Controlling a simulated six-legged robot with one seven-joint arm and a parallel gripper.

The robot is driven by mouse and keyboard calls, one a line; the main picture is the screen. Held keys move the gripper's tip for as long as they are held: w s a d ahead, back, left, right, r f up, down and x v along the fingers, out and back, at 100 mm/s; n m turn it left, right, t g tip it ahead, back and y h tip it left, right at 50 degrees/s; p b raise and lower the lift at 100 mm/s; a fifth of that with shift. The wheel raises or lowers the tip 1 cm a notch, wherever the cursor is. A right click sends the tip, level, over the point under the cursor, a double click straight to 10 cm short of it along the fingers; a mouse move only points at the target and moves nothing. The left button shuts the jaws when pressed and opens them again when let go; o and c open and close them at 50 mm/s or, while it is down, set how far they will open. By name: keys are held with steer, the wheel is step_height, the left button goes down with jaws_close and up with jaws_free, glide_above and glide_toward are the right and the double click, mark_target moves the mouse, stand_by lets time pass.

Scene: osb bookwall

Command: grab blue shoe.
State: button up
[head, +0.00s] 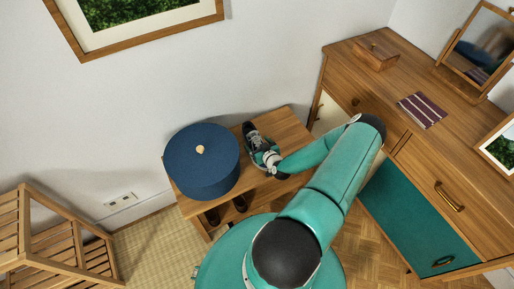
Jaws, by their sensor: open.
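The round blue box (203,165) stands close on the left. Brown shoes (239,204) sit on the shelf below. A wooden dresser (365,85) with a teal drawer (415,215) is on the right. A slatted wooden rack (65,240) stands at lower left.

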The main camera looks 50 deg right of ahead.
steer(key=c, duration=1.2)
steer(key=shift+c, duration=0.4)
steer(key=shift+r, duration=0.15)
